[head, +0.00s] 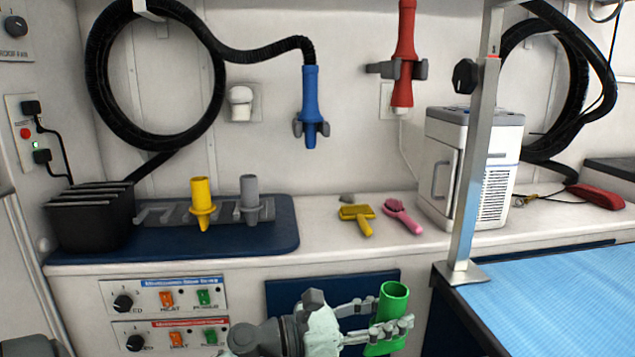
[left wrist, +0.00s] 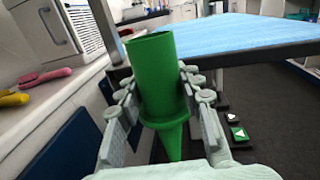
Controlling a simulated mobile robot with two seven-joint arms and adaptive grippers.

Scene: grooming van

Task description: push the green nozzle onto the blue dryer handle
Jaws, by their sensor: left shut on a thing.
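The green nozzle (head: 392,303) is held by my left gripper (head: 385,329), low in front of the counter in the head view. In the left wrist view the nozzle (left wrist: 156,80) stands between the two fingers of the gripper (left wrist: 165,108), its round end up and its tapered end down. The blue dryer handle (head: 311,95) hangs in a wall clip on a black hose, its narrow end pointing down, above and left of the nozzle and well apart from it. My right gripper is in neither view.
A yellow nozzle (head: 202,201) and a grey nozzle (head: 250,198) stand in a rack on the blue mat (head: 275,236). Brushes (head: 403,216) lie on the counter. A metal post (head: 473,150) and blue table (head: 570,290) are at right. The red handle (head: 405,60) hangs nearby.

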